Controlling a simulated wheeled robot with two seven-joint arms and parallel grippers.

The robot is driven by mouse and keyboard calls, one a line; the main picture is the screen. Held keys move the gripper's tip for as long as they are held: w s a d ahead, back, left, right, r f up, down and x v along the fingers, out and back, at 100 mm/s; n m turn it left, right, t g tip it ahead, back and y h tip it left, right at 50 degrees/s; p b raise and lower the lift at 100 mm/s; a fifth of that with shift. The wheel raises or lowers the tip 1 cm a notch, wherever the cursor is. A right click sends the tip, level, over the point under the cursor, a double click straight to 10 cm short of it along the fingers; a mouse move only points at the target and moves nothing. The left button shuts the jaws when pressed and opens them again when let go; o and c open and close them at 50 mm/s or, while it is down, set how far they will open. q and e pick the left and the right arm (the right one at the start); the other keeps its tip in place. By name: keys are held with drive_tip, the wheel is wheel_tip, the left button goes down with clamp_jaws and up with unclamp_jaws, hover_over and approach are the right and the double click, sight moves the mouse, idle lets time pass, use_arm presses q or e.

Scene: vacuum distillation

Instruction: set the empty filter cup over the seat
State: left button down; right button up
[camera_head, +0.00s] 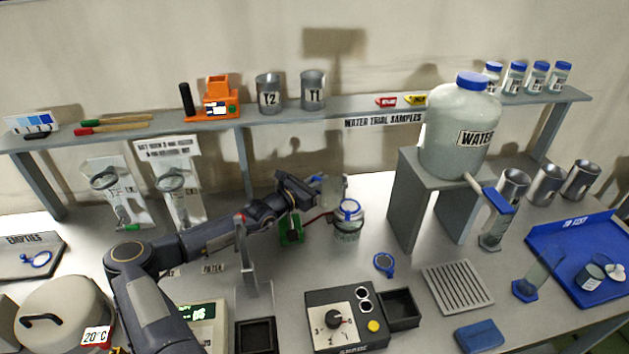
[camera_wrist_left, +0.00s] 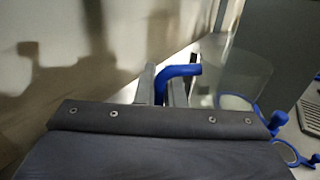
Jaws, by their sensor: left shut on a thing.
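My left gripper (camera_head: 318,190) reaches in from the left and is shut on the blue handle (camera_wrist_left: 182,71) of the filter cup. The cup (camera_wrist_left: 245,75) looks clear and empty in the left wrist view. In the head view the cup is small and partly hidden by the gripper. The seat seems to be the blue-ringed top (camera_head: 349,208) of a clear jar (camera_head: 347,230). The cup is above and slightly left of it there; whether they touch I cannot tell. The blue ring (camera_wrist_left: 238,102) also shows below the cup in the left wrist view. My right gripper is out of view.
A green piece (camera_head: 291,228) stands left of the jar, below my gripper. The grey stand (camera_head: 408,195) with the water bottle (camera_head: 461,130) is to the right. A blue ringed piece (camera_head: 384,263) lies in front. The shelf (camera_head: 365,108) runs behind.

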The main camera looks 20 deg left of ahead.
use_arm(q)
drive_tip(key=c, duration=1.8)
unclamp_jaws()
drive_tip(key=shift+p+v, duration=1.5)
drive_tip(key=shift+v, duration=2.35)
drive_tip(key=shift+c, duration=0.4)
